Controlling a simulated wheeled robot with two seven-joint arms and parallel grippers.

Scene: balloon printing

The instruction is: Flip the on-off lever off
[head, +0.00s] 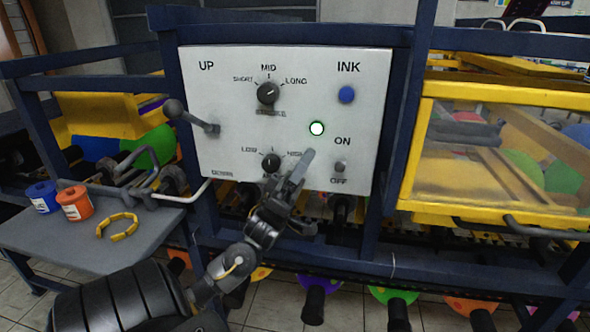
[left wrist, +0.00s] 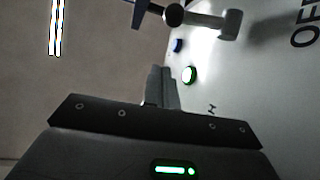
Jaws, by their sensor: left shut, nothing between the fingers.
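The on-off lever (head: 340,167) is a small grey toggle between the ON and OFF labels at the lower right of the white control panel (head: 215,105). I cannot tell clearly which way it tilts. My left gripper (head: 306,158) is shut and empty, its fingertips in front of the panel, left of the lever and apart from it in the picture. In the left wrist view, my shut fingers (left wrist: 161,84) point toward the panel, and a grey stem with a rounded end, probably the lever (left wrist: 230,25), sticks out near the OFF lettering. My right gripper is not in view.
A lit green lamp (head: 317,128) and a blue INK button (head: 347,94) lie above the lever. Two black dials (head: 268,93) and an UP lever (head: 190,117) are to the left. Dark blue frame posts (head: 408,110) border the panel. A yellow-framed clear box (head: 480,160) stands right.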

